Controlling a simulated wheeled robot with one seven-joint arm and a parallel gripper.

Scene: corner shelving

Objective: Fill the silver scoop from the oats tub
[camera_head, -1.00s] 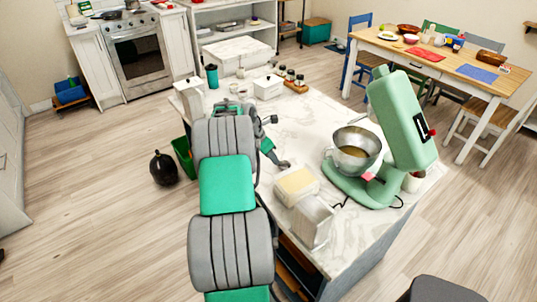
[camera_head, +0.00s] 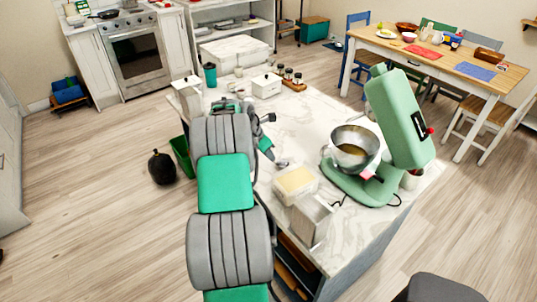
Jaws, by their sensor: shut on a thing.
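The oats tub (camera_head: 296,196) is a clear square tub with pale beige contents near the counter's front edge, left of the mixer. My gripper (camera_head: 272,154) is small in the head view, above the counter just behind and left of the tub, apart from it. It is shut on a small grey thing that looks like the silver scoop (camera_head: 282,163). My arm partly hides the area to the left. Whether the scoop holds anything is too small to tell.
A green stand mixer (camera_head: 399,120) with a metal bowl (camera_head: 352,160) stands right of the tub. An open pale container (camera_head: 311,222) is just in front of the tub. White canisters (camera_head: 266,86) and spice jars (camera_head: 288,75) are at the back. The counter's middle is clear.

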